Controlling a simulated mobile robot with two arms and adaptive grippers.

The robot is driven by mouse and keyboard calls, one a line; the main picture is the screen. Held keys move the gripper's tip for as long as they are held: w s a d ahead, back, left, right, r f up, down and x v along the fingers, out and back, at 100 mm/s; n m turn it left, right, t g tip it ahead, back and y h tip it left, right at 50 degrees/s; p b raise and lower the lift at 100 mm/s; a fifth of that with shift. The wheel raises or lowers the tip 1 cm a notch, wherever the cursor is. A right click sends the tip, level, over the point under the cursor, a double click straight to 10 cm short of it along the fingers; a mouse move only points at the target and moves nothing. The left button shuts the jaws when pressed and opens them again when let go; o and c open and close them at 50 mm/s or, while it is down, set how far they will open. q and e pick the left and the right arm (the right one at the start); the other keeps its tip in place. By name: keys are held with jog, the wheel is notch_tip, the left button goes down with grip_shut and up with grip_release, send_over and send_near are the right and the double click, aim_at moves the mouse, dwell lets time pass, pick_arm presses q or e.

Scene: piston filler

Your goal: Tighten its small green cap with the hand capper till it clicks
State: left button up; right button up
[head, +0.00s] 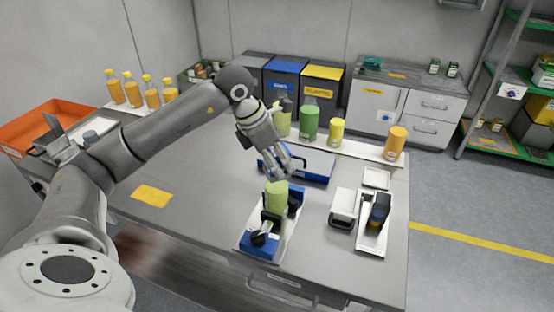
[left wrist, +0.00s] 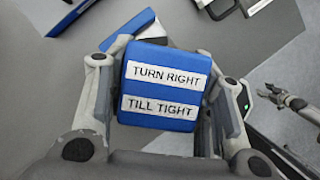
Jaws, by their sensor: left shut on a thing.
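My left gripper (head: 284,168) is shut on the blue hand capper (left wrist: 165,88), whose top reads "TURN RIGHT TILL TIGHT" in the left wrist view. In the head view the gripper points down just above a light green bottle (head: 276,197), with the capper mostly hidden between the fingers. The bottle stands upright in a blue and white clamp stand (head: 261,243) with a black knob. I cannot make out the small green cap, nor whether the capper touches it. A grey gripper (left wrist: 290,101), seemingly my right one, shows small at the right of the left wrist view; its jaws are unclear.
A blue-edged white tray (head: 310,168) lies behind the stand. A white box (head: 343,206) and a white holder with a dark blue item (head: 378,212) stand to the right. Filled bottles (head: 308,122) line the back shelf. A yellow label (head: 151,196) lies on clear tabletop at left.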

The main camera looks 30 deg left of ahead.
pick_arm(q)
jog(key=m, duration=0.2)
jog(key=m+g+h, duration=0.1)
jog(key=m, duration=0.2)
jog(key=shift+h, duration=0.3)
jog(key=shift+r, duration=0.15)
dwell(0.5)
jog(key=n, duration=0.2)
jog(key=shift+n+t+b, duration=0.3)
jog(key=n+t+y, duration=0.1)
jog(key=n+y, duration=0.1)
jog(key=n, duration=0.3)
jog(key=shift+b, duration=0.3)
jog(key=n+y, duration=0.2)
jog(key=n, duration=0.1)
jog(key=shift+n, duration=0.4)
jog(key=n+y, duration=0.1)
jog(key=n, duration=0.2)
jog(key=shift+w, duration=0.1)
jog(key=shift+f+b, duration=0.2)
jog(key=shift+b, duration=0.3)
